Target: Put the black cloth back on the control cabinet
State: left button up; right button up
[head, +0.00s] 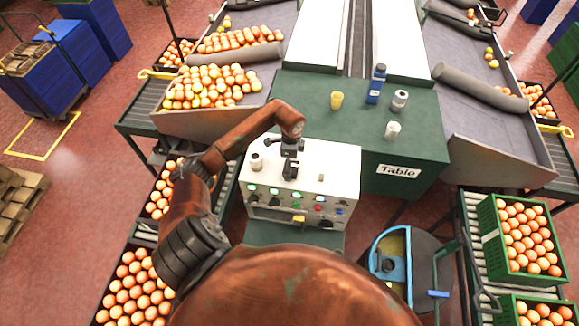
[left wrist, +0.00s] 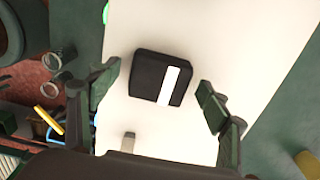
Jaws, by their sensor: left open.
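The black cloth (left wrist: 150,75), a small dark folded block with a white stripe, lies on the white top of the control cabinet (head: 330,165). In the left wrist view it is between the spread fingers of my left gripper (left wrist: 158,82), with a gap on each side. In the head view my left gripper (head: 291,146) hangs over the middle of the cabinet top and largely hides the cloth. The cabinet's white top (left wrist: 240,40) fills the middle of the left wrist view. My right gripper is not in view.
On the cabinet top stand a grey cup (head: 256,162) and a small knob-like cylinder (head: 321,177). Behind, the green table (head: 300,95) holds a yellow cup (head: 337,100), a blue bottle (head: 377,84) and two pale containers. A blue bin (head: 392,262) stands front right.

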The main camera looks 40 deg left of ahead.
pick_arm(q)
notch_tip(320, 180, up, 11)
jog(key=b, duration=0.3)
jog(key=shift+r, duration=0.2)
dwell(0.3)
